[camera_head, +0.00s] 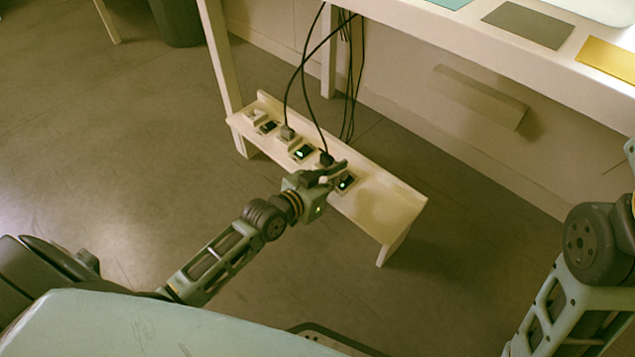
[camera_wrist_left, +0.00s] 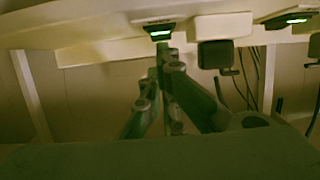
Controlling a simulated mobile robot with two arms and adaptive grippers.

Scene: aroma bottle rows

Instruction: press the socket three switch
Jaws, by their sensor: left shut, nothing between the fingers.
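A low white bench carries a row of sockets with dark rocker switches. The near switch (camera_head: 346,182) and the middle switch (camera_head: 303,153) show green lights; the far switch (camera_head: 268,126) shows no clear green. No number labels are readable. My left gripper (camera_head: 341,169) is shut and empty, right beside the near switch. In the left wrist view its fingertips (camera_wrist_left: 163,48) lie just below a green-lit switch (camera_wrist_left: 158,32); I cannot tell whether they touch it. My right gripper is out of view; only part of my right arm shows.
The bench (camera_head: 390,208) stands on the floor beneath a white desk (camera_head: 480,50). A black plug (camera_head: 326,158) and a grey plug (camera_head: 287,132) sit in sockets, with black cables (camera_head: 303,70) rising behind. A desk leg (camera_head: 221,60) stands near the bench's far end.

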